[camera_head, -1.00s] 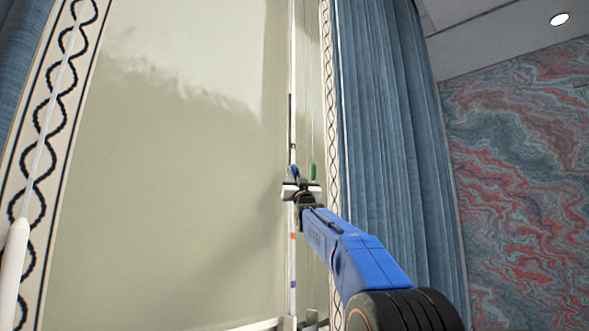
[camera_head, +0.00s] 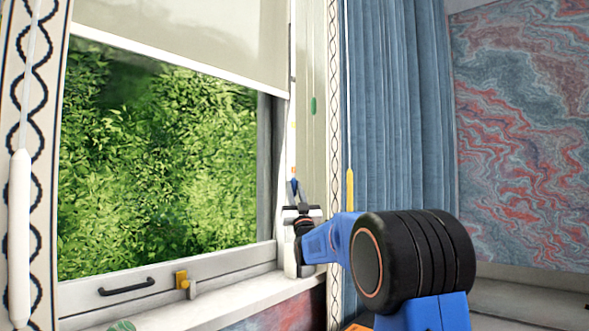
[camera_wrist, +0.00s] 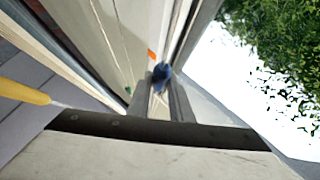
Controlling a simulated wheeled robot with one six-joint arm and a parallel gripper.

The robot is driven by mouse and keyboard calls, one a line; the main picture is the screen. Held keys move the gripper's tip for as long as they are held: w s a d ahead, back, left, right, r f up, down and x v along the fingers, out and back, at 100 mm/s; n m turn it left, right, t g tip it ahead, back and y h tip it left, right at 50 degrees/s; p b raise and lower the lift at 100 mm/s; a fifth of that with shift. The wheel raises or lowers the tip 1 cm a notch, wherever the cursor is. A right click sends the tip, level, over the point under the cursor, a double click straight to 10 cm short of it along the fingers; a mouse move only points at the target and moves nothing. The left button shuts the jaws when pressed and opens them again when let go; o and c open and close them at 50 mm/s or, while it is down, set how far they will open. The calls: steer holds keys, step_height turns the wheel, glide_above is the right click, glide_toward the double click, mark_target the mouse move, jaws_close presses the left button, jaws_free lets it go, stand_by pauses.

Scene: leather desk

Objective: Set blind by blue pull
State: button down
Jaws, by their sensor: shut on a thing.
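The blind (camera_head: 190,35) is a pale grey-green sheet. Its white bottom bar slants across the upper part of the window, with green foliage showing below. The blue pull (camera_head: 294,186) hangs beside the window frame at the right edge of the glass. My gripper (camera_head: 301,208) is at the blue pull, low near the sill. In the wrist view, the blue pull (camera_wrist: 161,73) shows between the ends of my gripper's fingers (camera_wrist: 162,98), which are shut on it. The fingers hide part of the pull. An orange mark (camera_wrist: 151,54) shows on the pale strip beside it.
A green pull (camera_head: 313,105) and a yellow pull (camera_head: 350,190) hang to the right. A white wand (camera_head: 19,235) hangs at far left. The window has a dark handle (camera_head: 127,287) and a brass catch (camera_head: 182,280) above the sill. A blue curtain (camera_head: 395,110) hangs at right.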

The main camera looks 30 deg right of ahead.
steer(key=shift+f, duration=1.9)
steer(key=c, duration=1.6)
jaws_free()
steer(key=shift+s, duration=0.1)
steer(key=v, duration=1.7)
steer(key=shift+s+f, duration=0.1)
steer(key=shift+f, duration=0.05)
